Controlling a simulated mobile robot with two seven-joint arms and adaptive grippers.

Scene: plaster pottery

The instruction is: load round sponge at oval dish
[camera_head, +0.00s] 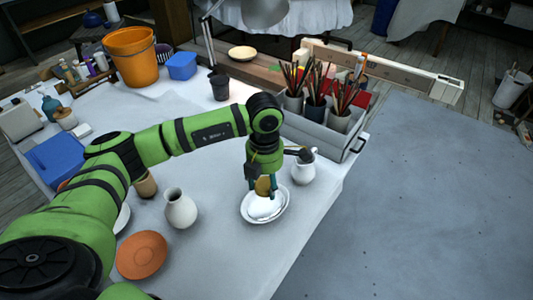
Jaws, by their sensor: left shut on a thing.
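The oval dish (286,208) is white and stands near the right edge of the white-covered table. A pale patch fills its middle. My left gripper (262,192) points down over the dish and is shut on the round sponge (263,185), which looks yellow-brown. The fingers partly hide the sponge. The sponge is low over the dish's inside; I cannot tell whether it touches it. My right gripper is not in view.
A white pitcher (304,171) stands just behind the dish, close to my wrist. A white vase (181,210) and a terracotta plate (142,255) are to the left. A grey caddy (318,133) with brushes stands behind. The table in front of the dish is clear.

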